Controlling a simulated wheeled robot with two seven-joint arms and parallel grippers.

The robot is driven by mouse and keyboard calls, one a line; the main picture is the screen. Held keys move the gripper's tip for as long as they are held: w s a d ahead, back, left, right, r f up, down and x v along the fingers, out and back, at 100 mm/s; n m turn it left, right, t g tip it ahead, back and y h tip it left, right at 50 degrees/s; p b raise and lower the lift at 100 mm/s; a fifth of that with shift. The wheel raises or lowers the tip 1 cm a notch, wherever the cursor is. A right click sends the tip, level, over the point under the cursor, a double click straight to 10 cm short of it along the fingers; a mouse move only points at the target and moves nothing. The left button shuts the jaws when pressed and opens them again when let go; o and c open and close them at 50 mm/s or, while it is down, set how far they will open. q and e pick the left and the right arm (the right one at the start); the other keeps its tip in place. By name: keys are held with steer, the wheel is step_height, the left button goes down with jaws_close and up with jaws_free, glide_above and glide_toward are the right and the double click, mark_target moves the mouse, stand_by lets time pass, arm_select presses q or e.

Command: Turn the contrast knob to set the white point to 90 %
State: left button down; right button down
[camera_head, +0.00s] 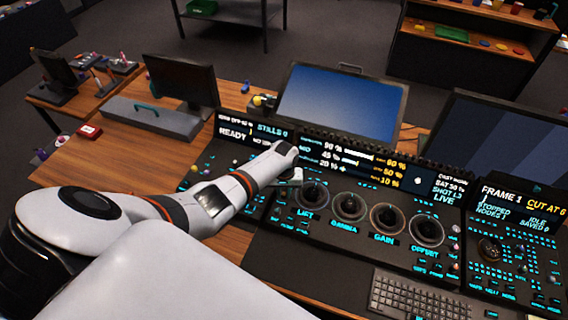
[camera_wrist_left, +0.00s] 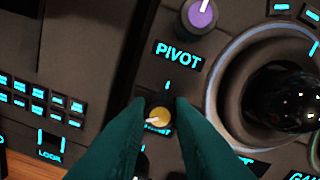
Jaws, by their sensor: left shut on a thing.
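The contrast knob (camera_wrist_left: 159,116) is a small knob with a yellow top and a white pointer mark, in the left wrist view. The mark points left and slightly down. The label by it is partly hidden by my fingers. My left gripper (camera_wrist_left: 161,108) has its dark green fingers shut on the knob, one on each side. In the head view my left gripper (camera_head: 297,178) is over the upper left of the trackball panel (camera_head: 322,258), and its hand hides the knob. The panel's display (camera_head: 372,164) shows white and orange percentages, with 90 % in the top white row. My right gripper is not in view.
A purple-topped knob (camera_wrist_left: 199,15) above the word PIVOT and a black trackball (camera_wrist_left: 284,98) lie close to my fingers. Several trackballs line the panel in the head view. A keyboard (camera_head: 418,298) lies in front, and a blue monitor (camera_head: 340,105) stands behind.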

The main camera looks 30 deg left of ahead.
mark_target(284, 193)
arm_select(q)
steer(key=shift+w+r+n, duration=0.1)
steer(key=shift+n, duration=0.7)
steer(key=c, duration=1.3)
jaws_free()
steer(key=shift+p, duration=0.3)
steer(key=shift+r, duration=0.25)
step_height(284, 193, up, 12)
steer(key=shift+f, duration=0.25)
